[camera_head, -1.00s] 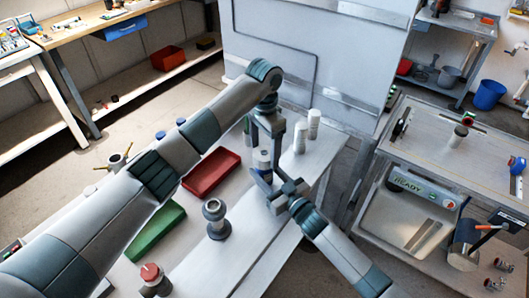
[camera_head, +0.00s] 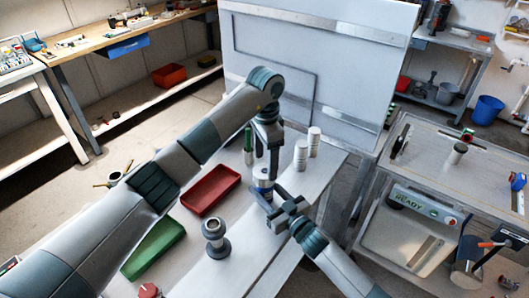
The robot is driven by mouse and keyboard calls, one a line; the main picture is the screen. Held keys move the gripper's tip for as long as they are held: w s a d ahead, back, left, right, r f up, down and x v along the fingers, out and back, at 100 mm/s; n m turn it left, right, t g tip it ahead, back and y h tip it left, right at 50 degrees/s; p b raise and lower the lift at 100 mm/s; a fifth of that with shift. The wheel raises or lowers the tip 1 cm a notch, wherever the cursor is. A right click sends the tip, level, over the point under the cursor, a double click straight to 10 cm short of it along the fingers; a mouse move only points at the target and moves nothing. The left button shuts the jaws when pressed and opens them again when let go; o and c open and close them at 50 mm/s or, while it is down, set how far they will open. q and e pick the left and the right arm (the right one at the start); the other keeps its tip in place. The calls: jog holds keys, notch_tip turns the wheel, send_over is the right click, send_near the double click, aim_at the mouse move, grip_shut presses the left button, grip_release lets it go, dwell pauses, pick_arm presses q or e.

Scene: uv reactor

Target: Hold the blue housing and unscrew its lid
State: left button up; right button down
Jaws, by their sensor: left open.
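The blue housing (camera_head: 262,184) stands upright on the white table. Its pale lid (camera_head: 262,170) is on top, partly hidden by my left gripper. My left gripper (camera_head: 270,172) points down from above, open, with its fingers by the lid; I cannot tell whether they touch it. My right gripper (camera_head: 265,193) comes in from the lower right, with its fingers on either side of the housing and closed on it low down.
A red tray (camera_head: 190,205) and a green tray (camera_head: 132,268) lie to the left. A grey fitting (camera_head: 215,240) stands in front. White containers (camera_head: 300,156) stand right of the grippers. A panelled wall (camera_head: 345,65) rises behind. The cart (camera_head: 430,165) stands at right.

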pick_arm(q)
jog(key=m, duration=0.5)
jog(key=r+m, duration=0.1)
jog(key=m, duration=0.1)
jog(key=shift+w+d, duration=0.15)
jog(key=shift+d, duration=0.15)
jog(key=m, duration=0.6)
jog(key=shift+d+r+m, duration=0.2)
jog(key=shift+r+m, duration=0.05)
jog(key=shift+m, duration=0.05)
jog(key=m, duration=0.6)
jog(key=shift+d+r, duration=0.1)
jog(key=shift+r, duration=0.1)
jog(key=m, duration=0.6)
jog(key=shift+r, duration=0.2)
jog(key=m, duration=0.6)
jog(key=shift+r, duration=0.15)
jog(key=m, duration=0.4)
jog(key=shift+r, duration=0.1)
jog(key=m, duration=1)
jog(key=shift+a+r+m, duration=0.15)
jog(key=shift+a+m, duration=0.15)
jog(key=shift+a, duration=0.1)
jog(key=m, duration=0.6)
jog(key=shift+s+a, duration=0.2)
jog(key=shift+a, duration=0.15)
